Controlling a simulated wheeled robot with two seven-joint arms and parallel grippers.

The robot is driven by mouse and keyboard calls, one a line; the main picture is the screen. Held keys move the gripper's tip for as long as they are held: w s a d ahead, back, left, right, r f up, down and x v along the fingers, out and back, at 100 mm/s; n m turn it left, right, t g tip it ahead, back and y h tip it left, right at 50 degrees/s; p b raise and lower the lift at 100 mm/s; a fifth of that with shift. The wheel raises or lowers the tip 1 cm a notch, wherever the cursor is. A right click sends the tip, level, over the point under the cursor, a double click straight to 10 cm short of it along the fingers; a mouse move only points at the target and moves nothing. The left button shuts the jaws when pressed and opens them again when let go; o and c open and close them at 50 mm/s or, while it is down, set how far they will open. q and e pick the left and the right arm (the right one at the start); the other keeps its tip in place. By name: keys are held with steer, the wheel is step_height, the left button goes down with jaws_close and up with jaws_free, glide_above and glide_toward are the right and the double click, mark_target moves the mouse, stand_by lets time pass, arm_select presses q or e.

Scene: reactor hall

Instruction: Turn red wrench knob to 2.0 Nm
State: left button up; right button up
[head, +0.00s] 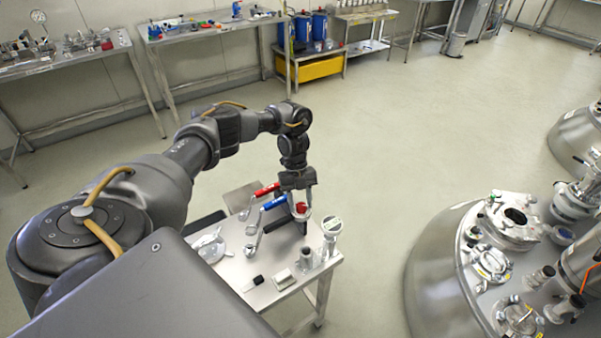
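A torque wrench with a red handle (267,190) and one with a blue handle (274,202) are on the small steel table (236,270), side by side. A small red part (301,208), perhaps the red wrench's knob, shows near the table's far right side. My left gripper (300,203) points down right over this red part, with its fingers about it. The gripper hides part of the wrenches' right ends. I cannot tell whether the fingers touch the red part or are shut on it. My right gripper is not in view.
A clear-looking part (210,246), a metal cylinder (305,260), a white-topped upright device (331,228) and small blocks (284,280) share the table. A large steel vessel (435,285) stands at right. Benches line the back wall. The floor between is clear.

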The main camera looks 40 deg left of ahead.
arm_select(q)
steer(key=shift+o, duration=0.9)
steer(key=shift+w+a+r, duration=0.1)
steer(key=shift+w+r, duration=0.05)
steer(key=shift+r, duration=0.1)
steer(key=v, duration=1)
steer(key=shift+b, duration=0.3)
steer(key=shift+r, duration=0.25)
